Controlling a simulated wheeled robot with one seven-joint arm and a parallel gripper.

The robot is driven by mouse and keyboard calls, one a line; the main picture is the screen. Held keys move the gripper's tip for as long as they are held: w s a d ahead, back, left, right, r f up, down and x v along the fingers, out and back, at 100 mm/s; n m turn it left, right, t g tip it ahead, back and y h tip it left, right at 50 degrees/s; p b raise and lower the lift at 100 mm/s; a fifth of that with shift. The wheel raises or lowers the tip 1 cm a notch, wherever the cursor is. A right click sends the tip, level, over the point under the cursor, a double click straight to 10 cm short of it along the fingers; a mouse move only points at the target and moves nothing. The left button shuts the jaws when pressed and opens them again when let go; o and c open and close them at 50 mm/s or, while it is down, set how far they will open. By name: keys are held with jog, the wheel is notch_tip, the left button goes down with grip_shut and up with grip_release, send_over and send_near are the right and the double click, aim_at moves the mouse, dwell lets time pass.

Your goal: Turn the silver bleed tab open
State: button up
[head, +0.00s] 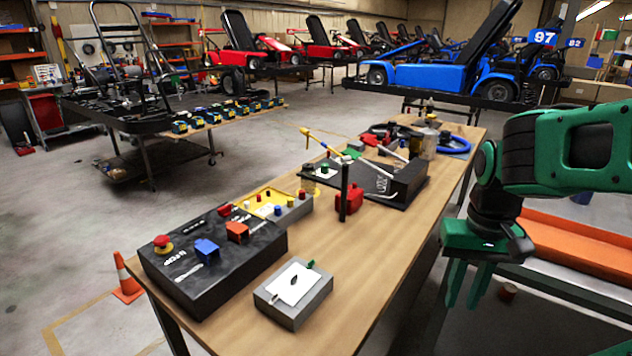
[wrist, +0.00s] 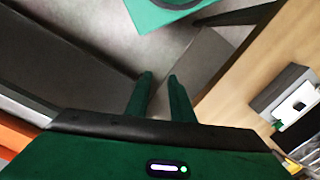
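I cannot make out for certain which part is the silver bleed tab. A black pedal rig (head: 345,187) on the wooden bench carries a yellow lever and thin silver levers (head: 378,168). Nearer, a grey box (head: 300,312) has a white plate, a dark oval piece and a green tab. A black control box (head: 215,265) with red, blue and orange parts lies left of it. My gripper (head: 463,300) hangs right of the bench, pointing down, away from all of these. In the wrist view its fingers (wrist: 160,80) stand apart with nothing between them.
The wooden bench (head: 400,262) runs along my left. A yellow tray (head: 275,205) and a red block (head: 350,202) stand on it. An orange-topped rack (head: 570,240) is beside my arm. An orange cone (head: 126,280) stands on the floor. Karts on stands fill the back.

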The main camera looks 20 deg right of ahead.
jog(key=shift+w, duration=0.25)
notch_tip(320, 180, up, 9)
jog(key=m+y, duration=0.5)
jog(key=m, duration=0.7)
send_over(349, 193)
jog(key=d, duration=0.4)
jog(key=shift+h, duration=0.3)
jog(key=x, duration=1)
jog(key=shift+w+f, duration=0.25)
jog(key=shift+w, duration=0.1)
